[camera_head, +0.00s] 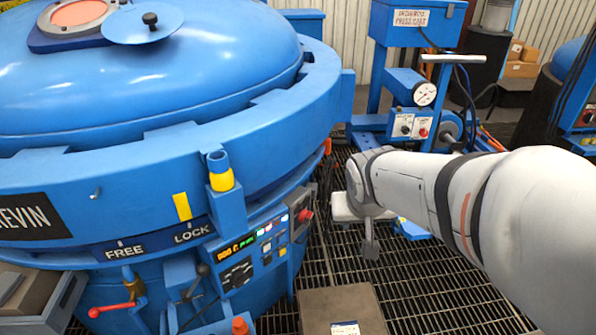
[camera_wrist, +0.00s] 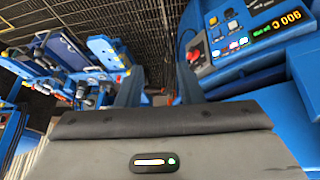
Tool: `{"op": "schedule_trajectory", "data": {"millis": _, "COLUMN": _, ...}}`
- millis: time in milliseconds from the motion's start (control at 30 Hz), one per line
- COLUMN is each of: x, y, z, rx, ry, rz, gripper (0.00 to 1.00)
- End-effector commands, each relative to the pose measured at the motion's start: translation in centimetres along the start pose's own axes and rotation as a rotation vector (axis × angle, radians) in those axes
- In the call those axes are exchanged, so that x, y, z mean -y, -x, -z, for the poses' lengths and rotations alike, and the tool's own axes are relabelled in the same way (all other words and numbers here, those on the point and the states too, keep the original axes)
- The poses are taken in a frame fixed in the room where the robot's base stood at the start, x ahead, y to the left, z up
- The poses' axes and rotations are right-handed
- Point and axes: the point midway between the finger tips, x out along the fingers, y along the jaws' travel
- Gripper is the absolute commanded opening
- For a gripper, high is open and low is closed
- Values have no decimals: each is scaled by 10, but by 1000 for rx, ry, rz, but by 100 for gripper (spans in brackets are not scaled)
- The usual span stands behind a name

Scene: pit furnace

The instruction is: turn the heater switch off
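The furnace control panel (camera_head: 262,248) is on the front of the blue furnace, with an orange-green display, several small buttons and a red knob (camera_head: 305,216) at its right end. In the wrist view the panel (camera_wrist: 240,40) is at upper right, tilted, with the display, lit buttons and the red knob (camera_wrist: 195,56). Labels are too small to read, so I cannot tell which control is the heater switch. My gripper (camera_head: 370,246) hangs to the right of the panel, apart from it. Its two dark fingers (camera_wrist: 158,85) stand apart with nothing between them.
The round blue furnace (camera_head: 150,80) fills the left side. A red-handled lever (camera_head: 112,308) and FREE/LOCK sign (camera_head: 155,243) are left of the panel. A blue machine with a gauge (camera_head: 424,93) stands behind. A grey box (camera_head: 343,312) is at the front; open grating floor lies around.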

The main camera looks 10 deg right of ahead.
Motion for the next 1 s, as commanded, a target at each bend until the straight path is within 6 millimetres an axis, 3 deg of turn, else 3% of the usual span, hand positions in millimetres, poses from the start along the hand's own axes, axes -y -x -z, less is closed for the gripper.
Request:
{"op": "schedule_trajectory", "data": {"millis": 33, "x": -7, "y": -32, "z": 17, "rx": -55, "ry": -21, "rz": -18, "gripper": 34}}
{"op": "schedule_trajectory", "data": {"millis": 200, "x": -21, "y": -102, "z": 86, "rx": -272, "ry": -66, "rz": -12, "gripper": 34}}
{"op": "schedule_trajectory", "data": {"millis": 400, "x": -25, "y": -183, "z": 147, "rx": -495, "ry": -96, "rz": 101, "gripper": 34}}
{"op": "schedule_trajectory", "data": {"millis": 500, "x": -18, "y": -225, "z": 163, "rx": -574, "ry": -106, "rz": 214, "gripper": 34}}
{"op": "schedule_trajectory", "data": {"millis": 600, "x": -10, "y": -266, "z": 172, "rx": -635, "ry": -119, "rz": 350, "gripper": 34}}
{"op": "schedule_trajectory", "data": {"millis": 733, "x": 2, "y": -317, "z": 168, "rx": -678, "ry": -145, "rz": 559, "gripper": 34}}
{"op": "schedule_trajectory", "data": {"millis": 900, "x": 17, "y": -372, "z": 143, "rx": -671, "ry": -196, "rz": 859, "gripper": 34}}
{"op": "schedule_trajectory", "data": {"millis": 1000, "x": 22, "y": -394, "z": 124, "rx": -644, "ry": -227, "rz": 1011, "gripper": 34}}
